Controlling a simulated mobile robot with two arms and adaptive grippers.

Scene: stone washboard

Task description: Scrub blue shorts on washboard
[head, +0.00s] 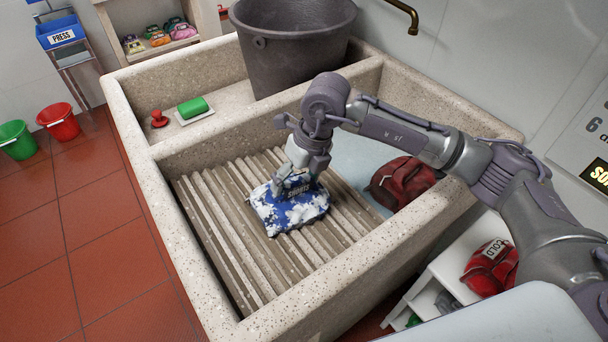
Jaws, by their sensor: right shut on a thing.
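The blue shorts (290,207) lie as a bundle on the ridged stone washboard (226,246), with patches of white foam over them and a label reading "SHORTS". My right gripper (292,182) reaches down from the right and is shut on the top of the shorts. Its fingertips are partly hidden against the cloth. The shorts rest around the middle of the ridges. My left gripper does not show.
A red bundle (402,183) lies in the basin right of the ridges. Stone rims (171,254) enclose the washboard. Another red bundle (490,267) sits on a white shelf outside.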

